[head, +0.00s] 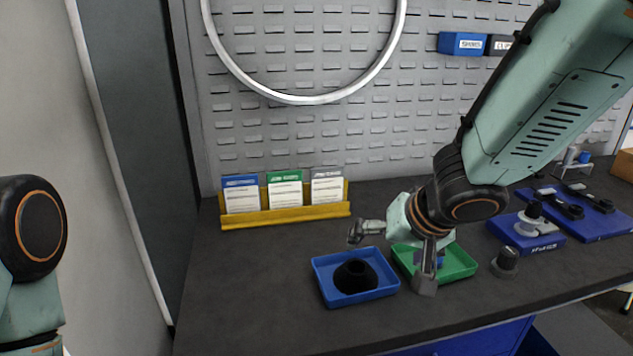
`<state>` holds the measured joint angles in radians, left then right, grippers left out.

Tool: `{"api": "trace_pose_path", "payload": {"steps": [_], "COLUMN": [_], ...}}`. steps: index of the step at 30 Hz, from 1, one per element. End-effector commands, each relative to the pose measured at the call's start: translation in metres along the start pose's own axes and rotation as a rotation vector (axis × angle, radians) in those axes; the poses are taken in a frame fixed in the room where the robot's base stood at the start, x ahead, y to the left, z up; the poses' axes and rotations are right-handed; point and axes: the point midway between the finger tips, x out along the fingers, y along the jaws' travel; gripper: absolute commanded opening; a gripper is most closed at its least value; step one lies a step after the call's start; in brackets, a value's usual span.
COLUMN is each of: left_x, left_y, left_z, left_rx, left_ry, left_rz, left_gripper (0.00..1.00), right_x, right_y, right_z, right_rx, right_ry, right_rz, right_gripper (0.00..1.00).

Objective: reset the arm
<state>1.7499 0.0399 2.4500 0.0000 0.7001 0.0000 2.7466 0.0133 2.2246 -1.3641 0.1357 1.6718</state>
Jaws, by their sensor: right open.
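My right arm comes in from the upper right and reaches down over the dark workbench (250,290). Its gripper (392,262) is open, with its two fingers spread apart above the bench. One finger is over the back right of the blue tray (318,277), the other in front of the green tray (462,262). Nothing shows between the fingers. The gripper and wrist hide part of the green tray and what lies in it. Part of my left arm shows at the left edge; its gripper is out of view.
The blue tray holds a black round part (355,276). A yellow card holder (285,216) stands at the back. Blue fixtures (525,235) are at right. The bench's left part is clear. A grey pegboard (290,130) rises behind.

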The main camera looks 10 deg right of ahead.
Motion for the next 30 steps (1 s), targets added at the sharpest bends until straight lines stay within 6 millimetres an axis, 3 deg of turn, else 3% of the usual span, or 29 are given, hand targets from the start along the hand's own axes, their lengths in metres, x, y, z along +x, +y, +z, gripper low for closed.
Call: {"api": "trace_pose_path", "payload": {"steps": [8, 17, 30], "left_x": [0.0, 0.0, 0.0], "left_y": [0.0, 0.0, 0.0], "left_z": [0.0, 0.0, 0.0], "left_rx": [0.0, 0.0, 0.0], "left_ry": [0.0, 0.0, 0.0], "left_rz": [0.0, 0.0, 0.0], "left_gripper": [0.4, 0.4, 0.4], "right_x": [0.003, 0.024, 0.08], "right_y": [0.0, 0.0, 0.0], "right_z": [0.0, 0.001, 0.001], "right_rx": [0.0, 0.0, -0.001], "right_ry": [-0.001, -0.003, -0.003], "right_rz": [0.0, 0.001, 0.001], "right_gripper": [1.0, 1.0, 1.0]}}
